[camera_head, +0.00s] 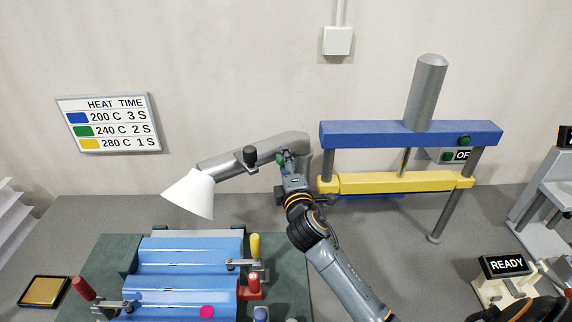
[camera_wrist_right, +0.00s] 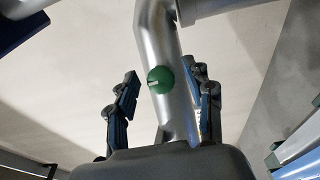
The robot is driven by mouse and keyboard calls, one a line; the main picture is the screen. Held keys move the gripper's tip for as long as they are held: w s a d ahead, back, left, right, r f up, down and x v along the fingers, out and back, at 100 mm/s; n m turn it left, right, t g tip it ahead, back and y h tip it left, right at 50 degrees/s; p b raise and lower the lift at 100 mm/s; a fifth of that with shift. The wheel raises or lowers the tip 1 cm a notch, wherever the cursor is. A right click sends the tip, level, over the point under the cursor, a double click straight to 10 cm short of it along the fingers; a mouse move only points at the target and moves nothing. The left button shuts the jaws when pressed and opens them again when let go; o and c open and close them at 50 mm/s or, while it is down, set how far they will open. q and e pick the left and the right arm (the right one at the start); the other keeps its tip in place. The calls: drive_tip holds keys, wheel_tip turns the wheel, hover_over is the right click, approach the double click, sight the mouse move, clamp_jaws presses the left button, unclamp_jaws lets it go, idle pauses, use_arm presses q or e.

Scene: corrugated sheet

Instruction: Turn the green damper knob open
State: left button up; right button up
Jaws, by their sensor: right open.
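The green damper knob (camera_wrist_right: 160,80) is round with a short white line that lies nearly level, across the pipe. It sits on the side of a silver pipe (camera_wrist_right: 155,36) in the right wrist view. In the head view the grey duct (camera_head: 232,163) ends in a white hood (camera_head: 190,193) at left. My right gripper (camera_head: 288,165) is up at the duct's bend. In the wrist view my right gripper (camera_wrist_right: 168,84) is open, one finger each side of the knob and pipe, with gaps at both sides. My left gripper is not in view.
A press with a blue beam (camera_head: 390,134) and yellow bar (camera_head: 395,182) stands close right of my right gripper. Below are blue corrugated sheets (camera_head: 185,262) on a green fixture with clamps. A READY sign (camera_head: 507,265) stands at right. A settings board (camera_head: 108,122) hangs at left.

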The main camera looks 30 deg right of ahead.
drive_tip(key=v, duration=1.2)
drive_tip(key=shift+a+f, duration=0.1)
